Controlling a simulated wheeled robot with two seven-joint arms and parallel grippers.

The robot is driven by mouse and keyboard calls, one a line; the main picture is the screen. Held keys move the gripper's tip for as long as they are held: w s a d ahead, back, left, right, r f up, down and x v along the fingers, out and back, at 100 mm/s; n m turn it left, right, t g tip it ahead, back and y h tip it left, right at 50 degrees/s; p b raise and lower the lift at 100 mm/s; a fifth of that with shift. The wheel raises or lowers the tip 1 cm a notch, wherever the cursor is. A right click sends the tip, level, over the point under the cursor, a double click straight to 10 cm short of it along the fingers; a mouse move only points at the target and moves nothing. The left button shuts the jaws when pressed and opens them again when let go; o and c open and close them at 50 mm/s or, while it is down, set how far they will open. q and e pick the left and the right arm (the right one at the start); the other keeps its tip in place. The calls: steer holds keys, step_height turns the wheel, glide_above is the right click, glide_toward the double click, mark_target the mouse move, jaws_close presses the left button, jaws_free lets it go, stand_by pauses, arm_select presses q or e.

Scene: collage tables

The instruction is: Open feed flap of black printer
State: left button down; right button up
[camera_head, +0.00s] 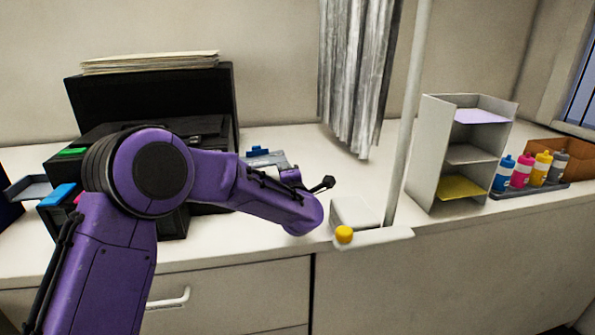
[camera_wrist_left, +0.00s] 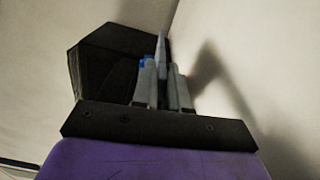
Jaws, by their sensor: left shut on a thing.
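The black printer (camera_head: 215,95) stands at the left of the counter; my left arm covers much of its front. A wide dark panel stands upright at its back. I cannot tell which part is the feed flap. In the left wrist view my left gripper (camera_wrist_left: 162,75) has its grey fingers close together on a thin grey piece (camera_wrist_left: 161,48). I cannot tell what this piece belongs to. A dark, box-like body (camera_wrist_left: 105,65) is behind and left of the fingers, with a small blue part beside them. In the head view my left wrist is right of the printer. My right gripper is not in view.
Papers (camera_head: 150,62) lie above the printer. A pale post (camera_head: 408,110) rises from a white stand with a yellow knob (camera_head: 344,234), right of my arm. A shelf organiser (camera_head: 430,155) and several coloured bottles (camera_head: 521,171) stand further right. Grey cloth (camera_head: 355,75) hangs behind.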

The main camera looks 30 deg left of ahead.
arm_select(q)
steer(key=shift+f, duration=0.8)
steer(key=c, duration=1.2)
jaws_free()
steer(key=shift+a, duration=0.1)
steer(key=shift+c, duration=0.2)
steer(key=shift+s+d+f+b, duration=0.1)
steer(key=shift+s+d+b, duration=0.2)
steer(key=shift+b, duration=0.15)
steer(key=b+v, duration=0.2)
steer(key=v, duration=0.7)
steer(key=shift+s+d, duration=0.15)
steer(key=shift+s, duration=0.25)
